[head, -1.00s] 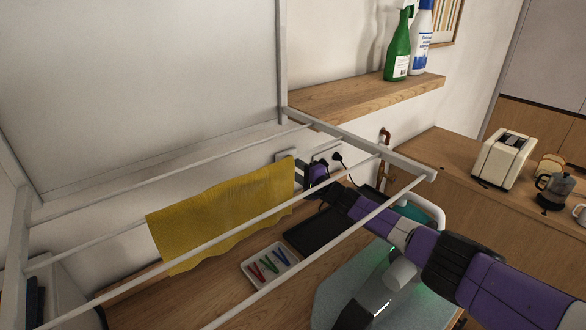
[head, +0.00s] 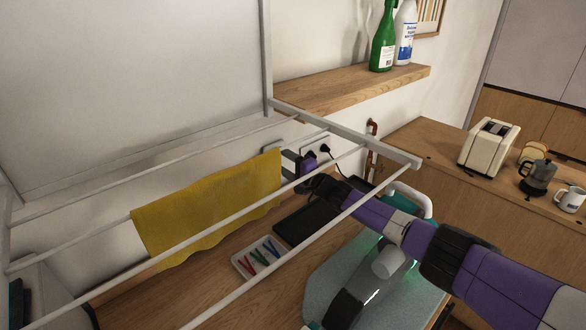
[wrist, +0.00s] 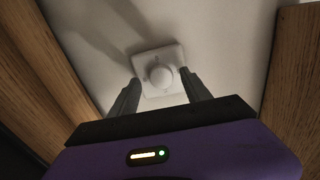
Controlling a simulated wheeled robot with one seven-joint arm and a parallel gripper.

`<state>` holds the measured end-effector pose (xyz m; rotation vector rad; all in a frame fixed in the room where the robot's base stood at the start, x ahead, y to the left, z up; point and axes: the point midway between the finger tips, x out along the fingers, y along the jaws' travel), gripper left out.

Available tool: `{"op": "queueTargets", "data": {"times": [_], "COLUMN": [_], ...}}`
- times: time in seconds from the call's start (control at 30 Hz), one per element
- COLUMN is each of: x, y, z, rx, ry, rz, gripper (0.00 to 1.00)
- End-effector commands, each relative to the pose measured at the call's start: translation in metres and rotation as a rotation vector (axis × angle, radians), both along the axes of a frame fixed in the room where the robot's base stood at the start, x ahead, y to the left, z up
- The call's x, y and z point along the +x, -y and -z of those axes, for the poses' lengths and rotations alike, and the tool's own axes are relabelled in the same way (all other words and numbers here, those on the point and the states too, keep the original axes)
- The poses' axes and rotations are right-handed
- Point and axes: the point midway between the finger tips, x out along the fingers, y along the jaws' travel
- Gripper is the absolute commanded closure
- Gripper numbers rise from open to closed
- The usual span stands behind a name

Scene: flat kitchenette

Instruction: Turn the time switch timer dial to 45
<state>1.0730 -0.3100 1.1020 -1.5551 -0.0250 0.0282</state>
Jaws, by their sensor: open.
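The time switch shows in the wrist view as a pale square wall plate (wrist: 176,54) with a round white dial (wrist: 161,76) on it. No numbers or pointer can be read on the dial. My gripper (wrist: 160,92) is open, with one finger to the left and one to the right of the dial. I cannot tell whether the fingers touch it. In the head view, my gripper (head: 291,161) is at the wall behind the drying rack, and the dial is hidden there.
The drying rack's rails (head: 345,200) cross in front of my arm, with a yellow cloth (head: 205,215) hung on them. A socket with a black plug (head: 325,149) is just right of my gripper.

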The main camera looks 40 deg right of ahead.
Motion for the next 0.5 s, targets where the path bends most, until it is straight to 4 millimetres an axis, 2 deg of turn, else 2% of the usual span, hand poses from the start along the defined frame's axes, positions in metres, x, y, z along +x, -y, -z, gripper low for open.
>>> {"op": "queueTargets", "data": {"times": [0.3,0.5], "x": [-0.040,-0.059], "y": [0.002,0.002], "z": [-0.001,0.000], "rx": [0.001,0.001], "ry": [0.002,0.000], "rz": [0.002,0.001], "gripper": [0.44,0.44]}}
